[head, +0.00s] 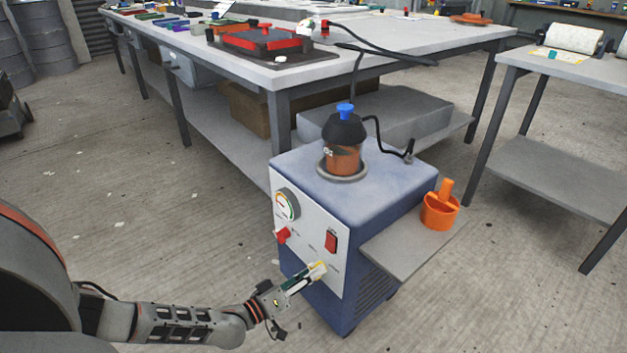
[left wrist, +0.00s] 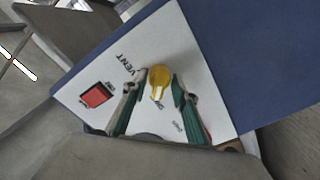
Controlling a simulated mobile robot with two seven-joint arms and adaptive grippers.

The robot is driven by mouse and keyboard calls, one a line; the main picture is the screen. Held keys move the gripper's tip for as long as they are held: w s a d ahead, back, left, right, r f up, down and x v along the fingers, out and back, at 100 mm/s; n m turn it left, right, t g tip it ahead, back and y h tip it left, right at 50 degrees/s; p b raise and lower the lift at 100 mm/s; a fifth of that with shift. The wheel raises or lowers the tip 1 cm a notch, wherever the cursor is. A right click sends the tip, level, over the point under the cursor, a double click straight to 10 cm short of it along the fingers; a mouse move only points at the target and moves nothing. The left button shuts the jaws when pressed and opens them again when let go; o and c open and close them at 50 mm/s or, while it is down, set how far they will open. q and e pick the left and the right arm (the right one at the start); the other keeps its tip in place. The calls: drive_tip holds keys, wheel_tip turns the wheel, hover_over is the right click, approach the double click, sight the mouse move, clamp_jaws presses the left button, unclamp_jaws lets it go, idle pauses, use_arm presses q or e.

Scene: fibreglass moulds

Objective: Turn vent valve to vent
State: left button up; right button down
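The yellow vent valve knob (left wrist: 159,79) is on the white front panel (left wrist: 205,92) of a blue pump unit (head: 352,215). Its lighter bar points down the picture, toward my palm, in the left wrist view. The word VENT is printed to its upper left; the other labels by the knob are too small to read surely. My left gripper (left wrist: 159,84) is open, with its green-padded fingers on either side of the knob; I cannot tell whether they touch it. In the head view the left gripper (head: 309,277) reaches the panel's lower right and partly hides the knob. My right gripper is not in view.
A red rocker switch (head: 331,241), a red knob (head: 283,235) and a gauge (head: 287,204) share the panel. A jar (head: 344,145) with a hose stands on top. An orange cup (head: 439,211) sits on the side shelf (head: 405,252). A long workbench (head: 365,65) stands behind.

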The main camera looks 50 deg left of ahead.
use_arm(q)
drive_tip(key=c, duration=0.7)
